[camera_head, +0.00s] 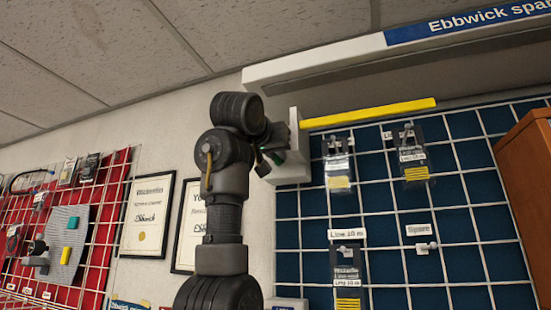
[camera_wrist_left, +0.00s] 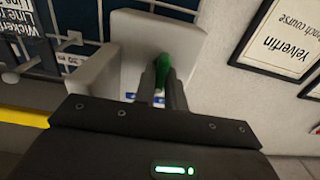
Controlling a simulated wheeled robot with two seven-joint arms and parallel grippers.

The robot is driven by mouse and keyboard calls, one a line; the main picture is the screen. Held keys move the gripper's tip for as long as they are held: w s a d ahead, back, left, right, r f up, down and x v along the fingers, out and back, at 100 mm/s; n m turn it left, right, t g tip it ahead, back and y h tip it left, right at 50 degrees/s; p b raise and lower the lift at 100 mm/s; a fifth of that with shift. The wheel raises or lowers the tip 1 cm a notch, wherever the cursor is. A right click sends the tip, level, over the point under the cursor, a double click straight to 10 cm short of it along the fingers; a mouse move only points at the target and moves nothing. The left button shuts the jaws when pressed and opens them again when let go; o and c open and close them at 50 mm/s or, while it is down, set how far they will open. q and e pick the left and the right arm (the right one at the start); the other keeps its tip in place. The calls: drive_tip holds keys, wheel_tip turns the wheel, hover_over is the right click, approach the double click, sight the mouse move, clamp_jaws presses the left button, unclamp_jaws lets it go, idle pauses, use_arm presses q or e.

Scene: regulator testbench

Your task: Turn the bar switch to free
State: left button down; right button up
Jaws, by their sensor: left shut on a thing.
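The bar switch (camera_wrist_left: 163,66) shows as a green handle between my fingertips in the left wrist view. It sits on the face of a pale box (camera_wrist_left: 135,40), which also shows in the head view (camera_head: 294,168) at the left edge of the blue-backed grid. My left gripper (camera_head: 268,157) is at the left side of this box. In the left wrist view my left gripper (camera_wrist_left: 164,80) is shut on the green handle. The fingers cover part of the handle, and its exact angle and the markings on the box are hard to read. My right gripper is not in view.
A yellow bar (camera_head: 368,113) runs right from the box top. Labelled packets (camera_head: 337,163) hang on the blue-backed grid. Framed certificates (camera_head: 148,215) hang on the wall to the left, beside a red-backed grid (camera_head: 112,200). A brown cabinet (camera_head: 530,190) stands at the right.

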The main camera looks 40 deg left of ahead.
use_arm(q)
drive_tip(key=shift+d+r+m+b, duration=0.1)
drive_tip(key=shift+m+b, duration=0.35)
drive_tip(key=shift+m, duration=1.7)
drive_tip(key=shift+d+m+b, duration=0.1)
drive_tip(key=shift+m+b, duration=0.35)
drive_tip(key=shift+m, duration=1.7)
drive_tip(key=c, duration=1.5)
unclamp_jaws()
drive_tip(key=shift+o, duration=0.2)
drive_tip(key=b+v, duration=0.5)
drive_tip(key=v, duration=0.6)
